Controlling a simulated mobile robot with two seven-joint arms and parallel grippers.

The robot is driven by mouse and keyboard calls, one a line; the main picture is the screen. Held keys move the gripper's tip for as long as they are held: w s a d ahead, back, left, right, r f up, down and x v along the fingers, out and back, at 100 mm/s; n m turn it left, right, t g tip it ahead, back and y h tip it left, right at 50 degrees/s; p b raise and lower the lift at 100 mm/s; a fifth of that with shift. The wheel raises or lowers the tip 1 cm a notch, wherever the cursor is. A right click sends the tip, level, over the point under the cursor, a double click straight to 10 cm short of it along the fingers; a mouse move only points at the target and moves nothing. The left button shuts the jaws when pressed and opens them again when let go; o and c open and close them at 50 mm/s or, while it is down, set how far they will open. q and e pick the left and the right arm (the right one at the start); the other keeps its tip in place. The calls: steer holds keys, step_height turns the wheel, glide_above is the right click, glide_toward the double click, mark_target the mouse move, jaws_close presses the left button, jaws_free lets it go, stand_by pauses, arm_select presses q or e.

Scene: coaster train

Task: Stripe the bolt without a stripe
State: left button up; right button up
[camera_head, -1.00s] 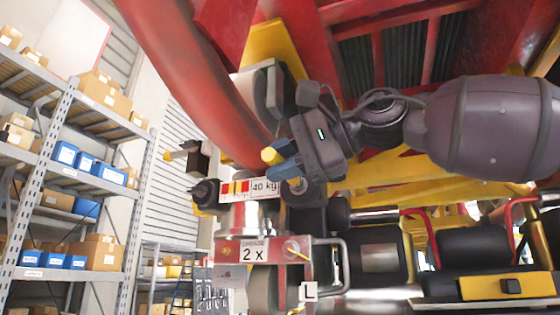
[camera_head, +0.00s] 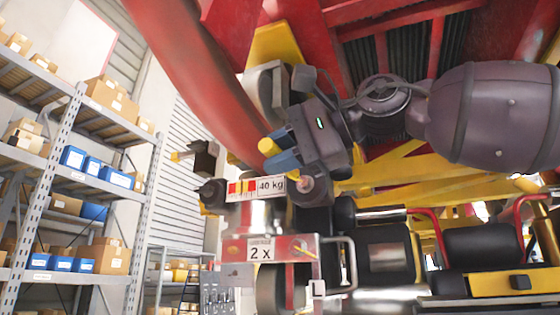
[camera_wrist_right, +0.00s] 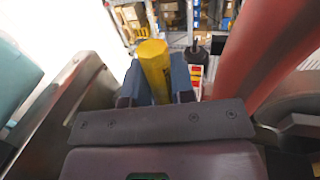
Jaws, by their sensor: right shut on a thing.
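My right gripper (camera_head: 276,154) has blue fingers shut on a yellow cylinder, which looks like a paint marker (camera_head: 268,146). In the right wrist view the yellow marker (camera_wrist_right: 154,62) stands out between the two fingers. The gripper is just above the 40 kg label (camera_head: 256,188) with red and yellow patches. A round bolt-like end (camera_head: 307,186) lies right of the label, just below the gripper; I cannot tell whether it bears a stripe. A dark round end (camera_head: 208,192) lies left of the label. A thin yellow mark (camera_head: 303,250) shows beside the 2 x plate (camera_head: 262,252). My left gripper is not in view.
A thick red rail (camera_head: 195,75) slopes down close left of the gripper. Yellow and red framework and black seats (camera_head: 385,255) fill the right side. A metal handle (camera_head: 345,262) juts out below. Shelves with boxes (camera_head: 75,180) stand at the left.

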steer(key=shift+s+a+b, duration=0.25)
steer(key=shift+s, duration=0.4)
steer(key=shift+s+a+b, duration=0.25)
steer(key=shift+s, duration=0.35)
